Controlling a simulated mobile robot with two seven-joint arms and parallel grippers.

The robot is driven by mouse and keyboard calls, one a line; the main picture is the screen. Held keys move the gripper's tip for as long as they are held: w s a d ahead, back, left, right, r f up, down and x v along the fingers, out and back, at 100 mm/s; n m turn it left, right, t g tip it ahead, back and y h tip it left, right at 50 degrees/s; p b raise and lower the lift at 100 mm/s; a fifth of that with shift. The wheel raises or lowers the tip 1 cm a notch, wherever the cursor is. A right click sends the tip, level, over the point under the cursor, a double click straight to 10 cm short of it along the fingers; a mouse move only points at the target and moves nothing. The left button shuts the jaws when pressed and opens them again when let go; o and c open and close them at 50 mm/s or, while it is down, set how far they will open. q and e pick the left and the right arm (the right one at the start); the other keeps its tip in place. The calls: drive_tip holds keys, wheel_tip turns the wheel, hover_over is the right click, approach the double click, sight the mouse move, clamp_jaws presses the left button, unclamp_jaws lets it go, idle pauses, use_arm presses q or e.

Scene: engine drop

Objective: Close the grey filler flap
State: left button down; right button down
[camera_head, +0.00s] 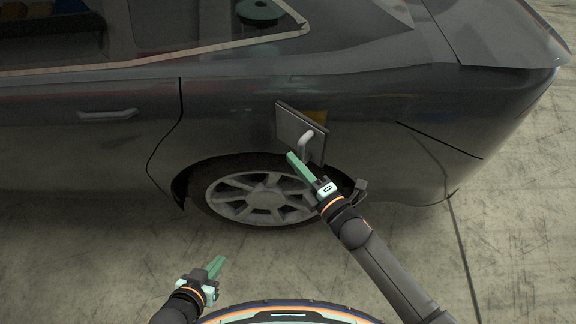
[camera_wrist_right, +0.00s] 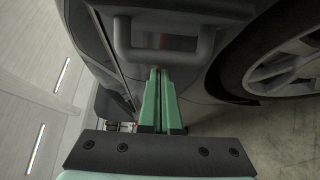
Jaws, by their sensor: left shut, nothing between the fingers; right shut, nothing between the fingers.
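The grey filler flap (camera_head: 290,122) is a flat dark panel on the side of the dark car, above the rear wheel. It stands out at an angle from the body, so it looks open. A light grey handle (camera_head: 306,143) is on its face; the U-shaped handle also shows in the right wrist view (camera_wrist_right: 123,42). My right gripper (camera_head: 291,156) is shut and empty, its tips just beside the handle; in the right wrist view the fingers (camera_wrist_right: 160,76) end near the handle bar. I cannot tell whether they touch. My left gripper (camera_head: 217,262) is shut and empty, low and away from the car.
The dark car (camera_head: 110,150) fills the back of the view. Its rear wheel (camera_head: 262,199) is just below the flap, close to my right arm. The concrete floor (camera_head: 100,260) is clear around my left gripper.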

drive_tip(key=shift+w+d, duration=0.1)
drive_tip(key=shift+d, duration=0.15)
use_arm(q)
drive_tip(key=shift+a, duration=0.1)
use_arm(e)
drive_tip(key=shift+w+d+n+g+y, duration=0.15)
drive_tip(key=shift+d+n+g+y, duration=0.15)
drive_tip(key=shift+d, duration=0.1)
